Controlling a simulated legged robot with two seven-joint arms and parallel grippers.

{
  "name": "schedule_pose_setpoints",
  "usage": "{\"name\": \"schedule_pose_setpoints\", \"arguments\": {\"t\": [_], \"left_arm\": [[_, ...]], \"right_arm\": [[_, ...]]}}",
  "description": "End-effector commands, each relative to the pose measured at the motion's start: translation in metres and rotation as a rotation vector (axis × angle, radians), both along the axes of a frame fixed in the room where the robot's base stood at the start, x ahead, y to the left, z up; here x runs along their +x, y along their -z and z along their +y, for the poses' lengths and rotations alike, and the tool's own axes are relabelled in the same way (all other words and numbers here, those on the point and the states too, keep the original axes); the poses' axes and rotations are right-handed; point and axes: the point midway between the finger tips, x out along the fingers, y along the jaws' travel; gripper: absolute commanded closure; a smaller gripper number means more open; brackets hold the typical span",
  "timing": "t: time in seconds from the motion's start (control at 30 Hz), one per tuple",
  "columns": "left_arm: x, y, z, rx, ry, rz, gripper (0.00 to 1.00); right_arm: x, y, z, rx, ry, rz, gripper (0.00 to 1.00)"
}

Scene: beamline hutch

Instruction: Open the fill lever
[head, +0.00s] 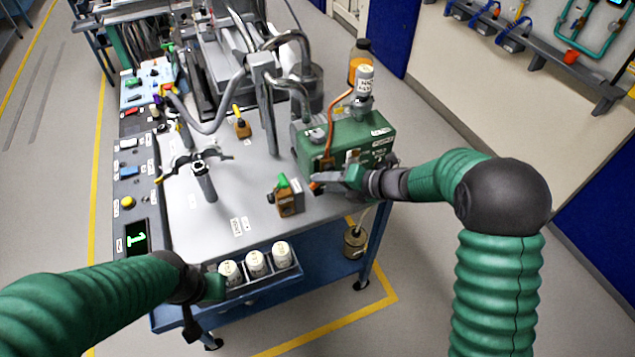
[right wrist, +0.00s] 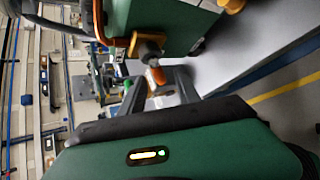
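A lever with an orange tip (right wrist: 157,75) sticks out from the green box (head: 352,139) at the right of the bench; no label on it is readable. In the head view its orange end (head: 316,187) shows beside my right gripper (head: 330,178). In the right wrist view my right gripper (right wrist: 160,88) is open, with its fingers apart and the orange tip between them; contact cannot be told. My left gripper (head: 203,298) is low at the front, beside the rack of white bottles; its fingers are not clear.
A small brown block with a green handle (head: 287,197) stands left of my right gripper. White-capped bottles (head: 256,264) sit in a rack at the front edge. A metal post (head: 265,105) and an amber bottle (head: 359,62) stand behind. Bare bench top lies front left.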

Motion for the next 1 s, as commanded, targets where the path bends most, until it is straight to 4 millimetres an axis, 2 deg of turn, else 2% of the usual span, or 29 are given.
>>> {"name": "schedule_pose_setpoints", "arguments": {"t": [0.2,0.4,0.53,0.8,0.9,1.0], "left_arm": [[0.000,0.001,0.000,0.000,0.000,0.000,1.00],[0.000,0.001,0.000,0.000,0.000,0.000,1.00],[0.000,0.001,0.000,0.000,0.000,0.000,1.00],[0.000,0.001,0.000,0.000,0.000,0.000,1.00],[0.000,0.000,0.000,0.000,0.000,0.000,1.00],[0.000,-0.003,0.000,0.000,0.000,0.000,1.00]], "right_arm": [[-0.032,-0.034,-0.048,0.000,0.006,-0.003,0.61],[-0.054,-0.057,-0.080,0.002,0.004,-0.001,0.61],[-0.062,-0.064,-0.089,0.002,0.003,0.000,0.61],[-0.063,-0.065,-0.091,0.002,0.002,0.001,0.61],[-0.064,-0.064,-0.091,0.021,0.015,0.012,0.74],[-0.071,-0.060,-0.095,0.130,0.086,0.069,0.87]]}}
